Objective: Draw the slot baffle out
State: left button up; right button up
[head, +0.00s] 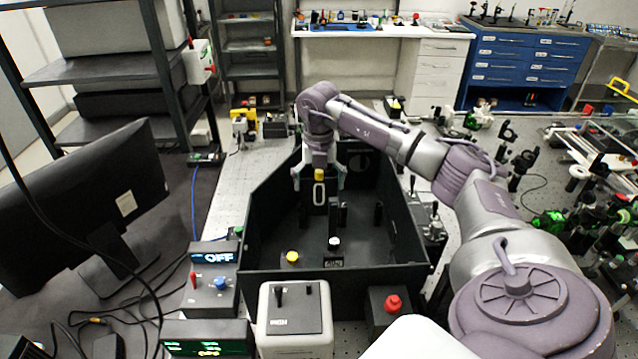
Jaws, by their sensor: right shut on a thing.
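The slot baffle (319,194) is a small dark plate with a white-outlined slot and a yellow top. It stands upright inside the open black spectrometer box (262,215), toward the back. My right gripper (319,175) reaches down into the box from above, its fingers on either side of the baffle's yellow top, shut on it. The baffle's lower edge is dark against the box, so I cannot tell whether it is seated or raised. My left gripper is not in view.
Inside the box are a yellow knob (292,257), a white-topped post (334,243) and dark upright plates. In front stand a white unit (294,318), a red button (393,303) and a control box reading OFF (216,258). A monitor (85,200) is at left; crowded optics stand at right.

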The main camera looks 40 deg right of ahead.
aim_at(319, 171)
dwell(0.4)
jog(key=shift+r+p, duration=1.6)
jog(key=shift+r, duration=0.4)
jog(key=shift+r, duration=0.1)
jog(key=shift+r+p, duration=0.5)
jog(key=shift+p, duration=0.05)
